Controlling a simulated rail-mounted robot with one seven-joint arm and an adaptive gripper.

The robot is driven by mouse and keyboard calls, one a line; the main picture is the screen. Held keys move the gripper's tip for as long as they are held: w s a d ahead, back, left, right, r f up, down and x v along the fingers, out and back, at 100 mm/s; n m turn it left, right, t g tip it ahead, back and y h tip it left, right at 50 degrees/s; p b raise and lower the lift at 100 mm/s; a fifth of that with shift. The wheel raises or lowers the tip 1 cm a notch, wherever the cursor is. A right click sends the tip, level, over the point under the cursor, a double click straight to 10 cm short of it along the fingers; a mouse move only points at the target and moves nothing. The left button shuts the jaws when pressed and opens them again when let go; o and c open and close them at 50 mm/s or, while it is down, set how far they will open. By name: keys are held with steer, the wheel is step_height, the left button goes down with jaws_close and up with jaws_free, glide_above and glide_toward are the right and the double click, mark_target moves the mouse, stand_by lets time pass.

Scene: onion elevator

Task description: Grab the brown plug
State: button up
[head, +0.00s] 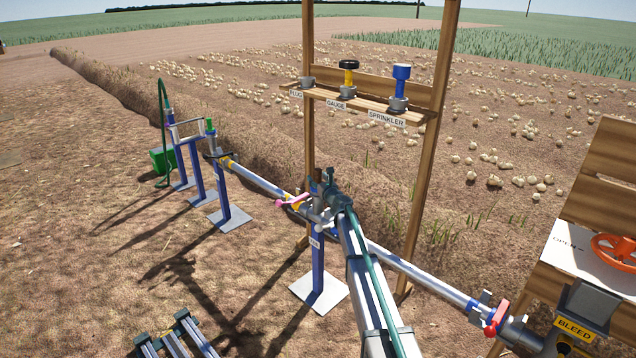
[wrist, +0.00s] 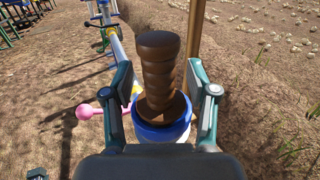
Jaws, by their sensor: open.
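The brown plug (wrist: 160,75) stands upright in a blue-rimmed socket (wrist: 150,130) in the wrist view. It is a ribbed brown cylinder with a wider cap on top. My gripper (wrist: 161,97) is open, with one finger on each side of the plug and gaps showing between fingers and plug. In the head view my gripper (head: 322,182) is at the pipe riser above the blue post, and a small part of the brown plug (head: 316,187) shows there beside it. The rest of the plug is hidden behind my gripper in that view.
A wooden shelf (head: 360,102) between two posts bears a black-topped gauge piece (head: 348,72) and a blue sprinkler piece (head: 401,80); its PLUG holder (head: 307,82) looks empty. A pink handle (head: 292,201) sticks out left of the riser. A pipe (head: 425,276) runs to a red valve handle (head: 497,318).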

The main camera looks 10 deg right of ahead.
steer(key=shift+c, duration=0.3)
jaws_close()
steer(key=shift+r, duration=0.1)
